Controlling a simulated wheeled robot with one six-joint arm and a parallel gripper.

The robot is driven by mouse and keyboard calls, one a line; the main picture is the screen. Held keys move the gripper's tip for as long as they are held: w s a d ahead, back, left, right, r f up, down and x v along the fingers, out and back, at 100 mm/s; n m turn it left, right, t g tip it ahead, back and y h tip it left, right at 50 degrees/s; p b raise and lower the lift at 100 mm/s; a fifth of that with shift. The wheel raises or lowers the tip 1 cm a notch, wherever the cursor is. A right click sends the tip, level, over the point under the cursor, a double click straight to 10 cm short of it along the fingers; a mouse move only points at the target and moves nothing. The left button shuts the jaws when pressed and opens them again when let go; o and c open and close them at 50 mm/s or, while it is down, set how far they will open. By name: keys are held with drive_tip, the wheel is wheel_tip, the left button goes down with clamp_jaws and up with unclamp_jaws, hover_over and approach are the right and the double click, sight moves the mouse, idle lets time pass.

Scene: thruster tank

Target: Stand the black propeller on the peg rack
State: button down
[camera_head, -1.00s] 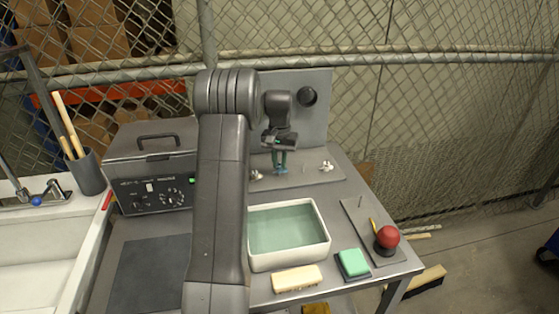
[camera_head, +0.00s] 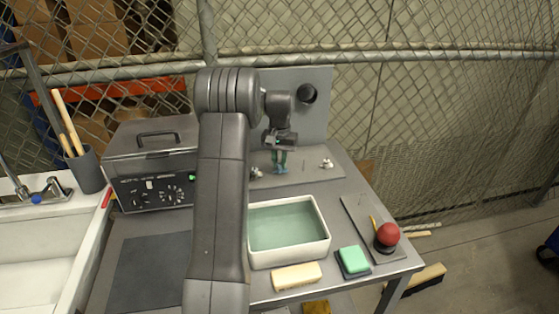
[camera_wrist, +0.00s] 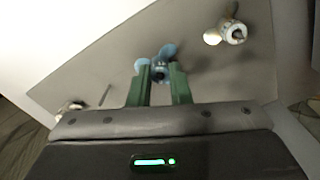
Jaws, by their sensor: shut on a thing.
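My gripper (camera_head: 280,161) points down over the grey rack plate (camera_head: 313,177) at the back of the bench. In the wrist view its green fingers (camera_wrist: 165,72) are closed on a blue propeller (camera_wrist: 168,51) with a dark hub. The propeller is low over or at the plate; whether it touches or sits on a peg I cannot tell. A bare thin peg (camera_wrist: 104,95) stands to one side. A metallic propeller (camera_wrist: 228,32) is on the plate at the upper right, and another (camera_wrist: 70,108) is at the left. I cannot make out a black propeller.
A white basin of water (camera_head: 289,262) stands in front of the rack. A cream block (camera_head: 297,277), a green sponge (camera_head: 353,259) and a red ball-topped device (camera_head: 387,236) lie along the front right. A grey control box (camera_head: 150,165) is at left. A backboard (camera_head: 300,125) rises behind.

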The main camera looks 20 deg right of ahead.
drive_tip(key=shift+f, duration=0.4)
drive_tip(key=c, duration=1.3)
unclamp_jaws()
drive_tip(key=shift+o, duration=0.2)
drive_tip(key=shift+r, duration=0.15)
drive_tip(key=shift+r+p, duration=3.05)
drive_tip(key=shift+r, duration=0.85)
drive_tip(key=shift+f, duration=0.15)
wheel_tip(320, 180, down, 7)
drive_tip(key=b, duration=0.5)
drive_tip(key=shift+r, duration=0.2)
